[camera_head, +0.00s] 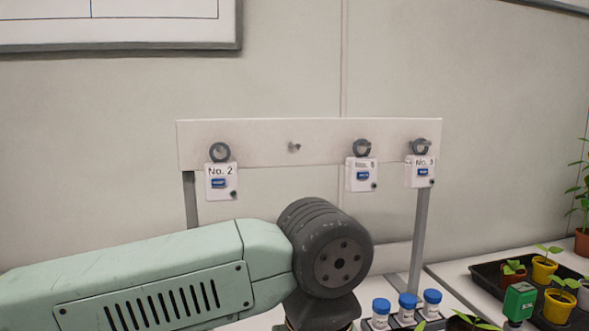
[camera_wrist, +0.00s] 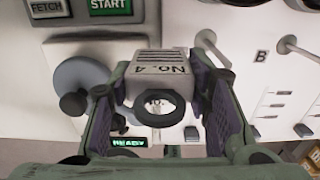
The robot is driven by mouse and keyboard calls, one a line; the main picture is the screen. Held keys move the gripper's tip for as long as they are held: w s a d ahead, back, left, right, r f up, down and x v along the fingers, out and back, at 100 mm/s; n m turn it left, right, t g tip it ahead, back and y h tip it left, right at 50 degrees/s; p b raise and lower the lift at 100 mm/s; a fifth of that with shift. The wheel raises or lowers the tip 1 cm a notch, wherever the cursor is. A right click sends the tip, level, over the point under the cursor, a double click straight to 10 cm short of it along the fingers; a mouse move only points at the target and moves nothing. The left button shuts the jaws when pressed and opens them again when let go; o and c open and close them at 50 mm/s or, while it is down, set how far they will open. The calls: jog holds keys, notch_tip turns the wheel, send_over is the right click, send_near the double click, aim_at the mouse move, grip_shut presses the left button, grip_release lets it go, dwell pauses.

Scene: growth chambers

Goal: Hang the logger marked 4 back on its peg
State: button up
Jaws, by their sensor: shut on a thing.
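The logger marked No. 4 (camera_wrist: 162,68) is a white box with a dark ring. In the wrist view it sits between the fingers of my gripper (camera_wrist: 163,82), which is shut on it. Its label appears upside down, with the ring below it in the picture. In the head view, my gripper and this logger are out of sight. A white peg rail (camera_head: 265,133) stands ahead there. Its bare peg (camera_head: 294,147) is second from the left. Loggers No. 2 (camera_head: 221,182), one with an unclear number (camera_head: 361,174) and No. 3 (camera_head: 420,172) hang by rings on the other pegs.
In the wrist view, a white panel behind the logger has a START button (camera_wrist: 109,5), a round grey knob (camera_wrist: 80,85), a lit READY display (camera_wrist: 129,142) and metal rods (camera_wrist: 298,47). In the head view, blue-capped vials (camera_head: 408,303) and potted seedlings (camera_head: 543,268) stand at the lower right.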

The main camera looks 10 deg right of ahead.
aim_at(300, 164)
dwell(0.6)
jog(key=w+d+r+h+p, duration=0.1)
jog(key=w+r+p, duration=0.1)
jog(key=w+r, duration=0.5)
jog(key=w+d+r+h+p, duration=0.1)
jog(key=w+d+r+p, duration=0.2)
jog(key=r, duration=0.8)
jog(key=w+r+p, duration=0.2)
jog(key=w+r, duration=0.4)
jog(key=r, duration=0.2)
jog(key=shift+w+d+p, duration=0.1)
jog(key=shift+w+p, duration=0.45)
jog(key=shift+w, duration=3.8)
jog(key=shift+w+f, duration=0.4)
jog(key=shift+w, duration=0.45)
jog(key=o, duration=1.4)
jog(key=shift+s+r, duration=0.1)
jog(key=shift+s, duration=0.05)
